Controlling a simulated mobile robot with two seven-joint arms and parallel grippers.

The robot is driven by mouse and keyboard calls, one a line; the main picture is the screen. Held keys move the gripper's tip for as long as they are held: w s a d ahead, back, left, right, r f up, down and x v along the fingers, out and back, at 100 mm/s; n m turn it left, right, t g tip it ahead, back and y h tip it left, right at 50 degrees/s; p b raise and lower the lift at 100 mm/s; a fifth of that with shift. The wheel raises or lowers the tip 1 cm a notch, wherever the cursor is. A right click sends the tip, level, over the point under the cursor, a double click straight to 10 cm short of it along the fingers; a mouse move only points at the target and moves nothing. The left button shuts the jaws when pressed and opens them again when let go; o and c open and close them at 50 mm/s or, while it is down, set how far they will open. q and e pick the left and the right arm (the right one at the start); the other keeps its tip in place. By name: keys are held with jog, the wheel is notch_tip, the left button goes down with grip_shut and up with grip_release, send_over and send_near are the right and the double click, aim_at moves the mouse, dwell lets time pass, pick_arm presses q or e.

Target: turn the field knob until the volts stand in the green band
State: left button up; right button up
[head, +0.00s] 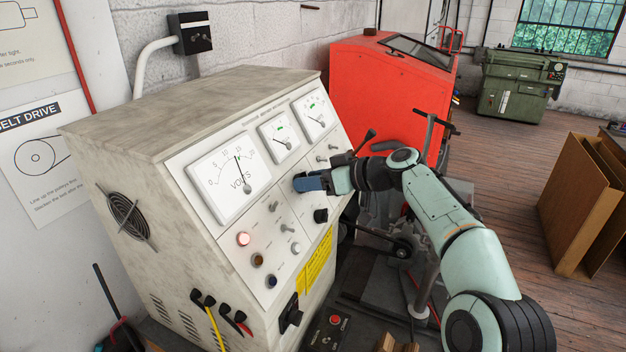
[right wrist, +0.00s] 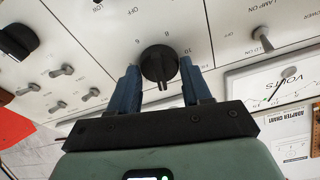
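The voltmeter (head: 222,183) is the largest dial on the sloped panel. Its needle stands near upright, close to the small green mark by 15; I cannot tell exactly whether it is inside the band. The dial also shows at the right of the right wrist view (right wrist: 268,82). A round black knob (right wrist: 160,66) with a pointer bar and a number scale sits between the blue fingers of my right gripper (right wrist: 160,78). The fingers look closed against its sides. In the head view my right gripper (head: 310,182) hides this knob. My left gripper is not in view.
Two smaller meters (head: 280,140) (head: 314,115) sit further along.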

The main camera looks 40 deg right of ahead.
jog(key=c, duration=0.4)
jog(key=shift+o, duration=0.2)
jog(key=m, duration=0.3)
jog(key=shift+r+h, duration=0.1)
jog(key=shift+h, duration=0.2)
jog(key=shift+m, duration=0.9)
jog(key=m+h+p, duration=0.1)
jog(key=m, duration=0.5)
jog(key=shift+r+m+p, duration=0.1)
jog(key=shift+m+p, duration=0.2)
jog(key=shift+m, duration=0.1)
jog(key=m, duration=0.3)
jog(key=shift+m+g, duration=0.3)
jog(key=shift+g, duration=0.1)
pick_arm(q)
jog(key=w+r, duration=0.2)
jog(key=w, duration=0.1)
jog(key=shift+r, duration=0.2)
pick_arm(e)
jog(key=m, duration=0.5)
jog(key=shift+g, duration=0.3)
jog(key=shift+m, duration=0.3)
